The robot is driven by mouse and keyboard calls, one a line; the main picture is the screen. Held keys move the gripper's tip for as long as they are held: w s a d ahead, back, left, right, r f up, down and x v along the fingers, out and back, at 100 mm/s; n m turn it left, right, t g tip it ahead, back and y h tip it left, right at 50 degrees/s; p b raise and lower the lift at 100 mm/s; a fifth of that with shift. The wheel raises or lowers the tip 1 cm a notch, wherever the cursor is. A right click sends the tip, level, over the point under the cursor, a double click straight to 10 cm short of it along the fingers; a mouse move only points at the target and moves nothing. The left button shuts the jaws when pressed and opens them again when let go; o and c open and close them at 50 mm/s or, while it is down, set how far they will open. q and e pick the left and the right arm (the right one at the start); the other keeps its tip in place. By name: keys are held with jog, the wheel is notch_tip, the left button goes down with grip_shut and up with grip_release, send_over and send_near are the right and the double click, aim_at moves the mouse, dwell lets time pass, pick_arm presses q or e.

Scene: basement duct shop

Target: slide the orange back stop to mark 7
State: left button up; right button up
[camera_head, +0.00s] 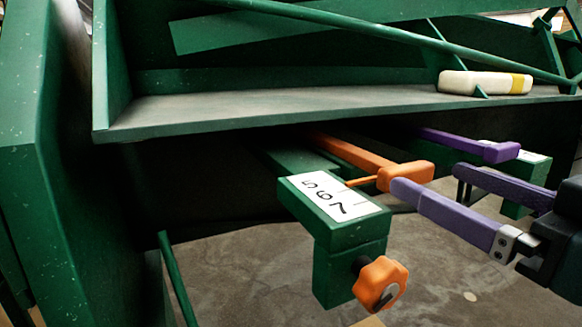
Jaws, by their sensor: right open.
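The orange back stop (404,177) is an orange bar coming out from under the green machine, ending in a rounded block with a thin pointer. The pointer lies over the white scale plate (352,211), marked 5, 6 and 7, with its tip seemingly nearer the 6 than the 7. My right gripper (430,178) is open, its two purple fingers coming in from the right. The nearer fingertip overlaps the block's near right side in the picture; I cannot tell whether they touch. The farther finger is apart, to the right. My left gripper is not in view.
An orange knob (381,284) sits on the green bracket below the scale. A purple stop (497,151) with another scale plate is behind my gripper. A white block with a yellow band (485,83) lies on the machine's shelf (270,108). Concrete floor shows below.

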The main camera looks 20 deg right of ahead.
aim_at(387, 164)
jog(key=w, duration=0.3)
jog(key=w+b, duration=0.1)
jog(key=w, duration=0.4)
jog(key=shift+w+a+b, duration=0.3)
jog(key=shift+a+b, duration=0.05)
jog(key=shift+a, duration=0.05)
jog(key=shift+r, duration=0.1)
grip_shut()
